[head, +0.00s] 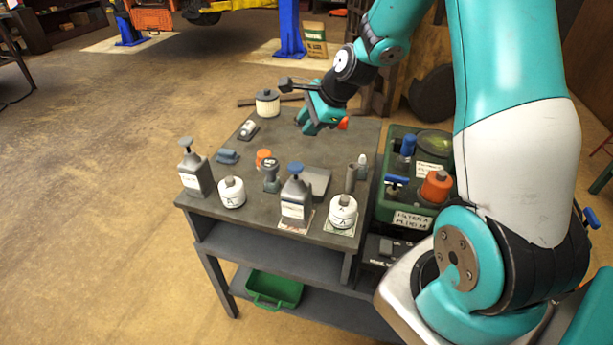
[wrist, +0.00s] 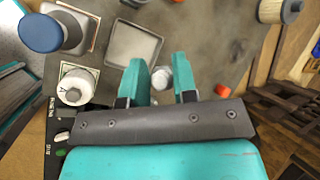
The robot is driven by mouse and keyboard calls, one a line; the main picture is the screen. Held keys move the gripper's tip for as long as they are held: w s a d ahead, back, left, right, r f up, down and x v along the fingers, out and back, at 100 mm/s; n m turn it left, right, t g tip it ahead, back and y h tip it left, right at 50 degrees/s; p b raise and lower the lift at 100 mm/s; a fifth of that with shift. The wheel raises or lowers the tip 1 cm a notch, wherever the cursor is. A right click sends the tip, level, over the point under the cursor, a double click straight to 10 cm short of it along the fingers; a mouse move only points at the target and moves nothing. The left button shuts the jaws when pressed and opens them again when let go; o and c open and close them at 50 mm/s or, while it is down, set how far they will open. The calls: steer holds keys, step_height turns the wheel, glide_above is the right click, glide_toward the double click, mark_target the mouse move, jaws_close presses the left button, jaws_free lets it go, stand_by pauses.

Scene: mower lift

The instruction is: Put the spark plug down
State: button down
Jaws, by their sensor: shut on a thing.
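My gripper (head: 308,128) is above the far right part of the workbench (head: 215,135), pointing down. In the wrist view its two teal fingers (wrist: 164,75) are shut on a small pale thing between them, which I take to be the spark plug (wrist: 160,79). Only its whitish end shows, and the gripper hides it in the head view. A shallow grey tray (head: 318,183) lies nearer on the bench; it also shows in the wrist view (wrist: 135,43).
A blue-capped bottle (head: 296,205), a grey bottle (head: 190,170) and white cans (head: 232,192) (head: 343,211) stand along the near side. A pleated filter (head: 267,103) stands at the far edge. A green crate (head: 398,212) of containers is at the right.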

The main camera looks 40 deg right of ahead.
step_height(320, 180, down, 16)
steer(key=shift+r+p, duration=0.1)
steer(key=shift+p, duration=0.35)
steer(key=c, duration=0.9)
jaws_free()
